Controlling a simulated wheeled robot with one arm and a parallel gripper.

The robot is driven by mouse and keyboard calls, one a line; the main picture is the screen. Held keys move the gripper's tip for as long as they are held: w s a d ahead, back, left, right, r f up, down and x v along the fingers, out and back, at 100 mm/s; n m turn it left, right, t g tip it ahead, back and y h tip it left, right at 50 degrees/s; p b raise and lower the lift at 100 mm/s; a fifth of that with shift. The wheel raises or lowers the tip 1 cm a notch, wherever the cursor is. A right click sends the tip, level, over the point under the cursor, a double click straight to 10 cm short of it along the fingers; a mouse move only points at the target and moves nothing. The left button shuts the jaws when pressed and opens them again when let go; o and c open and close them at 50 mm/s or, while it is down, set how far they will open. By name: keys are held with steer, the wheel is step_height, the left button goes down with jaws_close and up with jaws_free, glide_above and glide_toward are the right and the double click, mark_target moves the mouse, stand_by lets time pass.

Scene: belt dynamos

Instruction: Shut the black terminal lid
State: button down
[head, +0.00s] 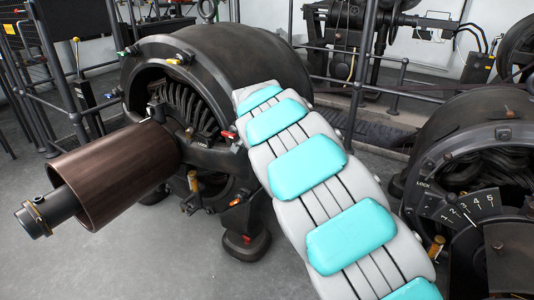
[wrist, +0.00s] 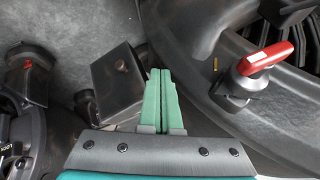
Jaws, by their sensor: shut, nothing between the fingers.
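A black box-shaped part (wrist: 118,80) with a small reddish-brown round stud or knob on its face is left of my gripper in the wrist view. It looks like the terminal box with its lid, but I cannot tell how far the lid stands open. My gripper (wrist: 160,72) is shut and empty, its green fingers pressed together close to the right side of the box. I cannot tell whether they touch it. In the head view my arm covers my gripper, and I cannot make out the black lid there.
A red-handled lever (wrist: 266,58) sits on the dark curved casing right of my gripper. In the head view a large dynamo (head: 225,60) with a brown drum (head: 118,175) stands left of my arm. Another machine with a numbered dial (head: 455,212) stands at right. Grey floor is clear at lower left.

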steer(key=s+d+f+m+t+h+b, duration=0.35)
steer(key=s+f+m+t+b, duration=0.35)
steer(key=m+t, duration=0.4)
steer(key=w+d+r, duration=0.1)
steer(key=w+d, duration=0.1)
steer(key=w, duration=1.1)
steer(key=shift+d+r+m+g+b, duration=0.25)
steer(key=shift+d+m+g+b, duration=0.1)
steer(key=shift+m+g+b, duration=0.05)
steer(key=shift+h, duration=0.25)
